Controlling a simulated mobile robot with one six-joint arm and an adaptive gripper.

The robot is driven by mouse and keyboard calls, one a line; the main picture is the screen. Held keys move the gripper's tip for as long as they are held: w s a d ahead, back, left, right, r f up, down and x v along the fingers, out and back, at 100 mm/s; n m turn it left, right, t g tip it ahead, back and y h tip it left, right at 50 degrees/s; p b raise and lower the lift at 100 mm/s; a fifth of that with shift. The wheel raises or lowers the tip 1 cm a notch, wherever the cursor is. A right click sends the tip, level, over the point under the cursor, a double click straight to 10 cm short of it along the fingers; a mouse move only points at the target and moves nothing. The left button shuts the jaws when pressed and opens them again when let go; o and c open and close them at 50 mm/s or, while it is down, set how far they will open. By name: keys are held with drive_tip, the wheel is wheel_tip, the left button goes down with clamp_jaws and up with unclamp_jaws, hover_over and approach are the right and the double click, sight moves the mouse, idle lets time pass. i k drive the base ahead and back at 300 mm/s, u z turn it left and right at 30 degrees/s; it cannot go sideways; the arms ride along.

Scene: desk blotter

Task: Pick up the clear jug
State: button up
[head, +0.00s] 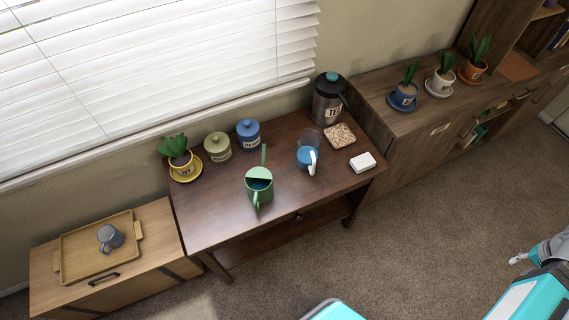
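The clear jug (309,138) stands upright toward the right side of the dark wooden table (215,217). It has see-through walls, a blue lower part and a white handle facing the front. My gripper (517,258) shows only partly at the lower right edge of the head view, beside my teal and white body. It is well away from the jug, over the carpet side of the room. Its fingers are too small and cut off to tell whether they are open or shut.
Close to the jug are a green watering can (259,186), a speckled square coaster (340,136), a white box (363,162) and a tall dark tea canister (328,100). Blue (248,135) and green (218,148) jars stand behind. Carpet (420,235) lies clear in front.

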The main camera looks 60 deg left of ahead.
sight(308, 141)
drive_tip(key=k, duration=0.7)
drive_tip(key=u, duration=2)
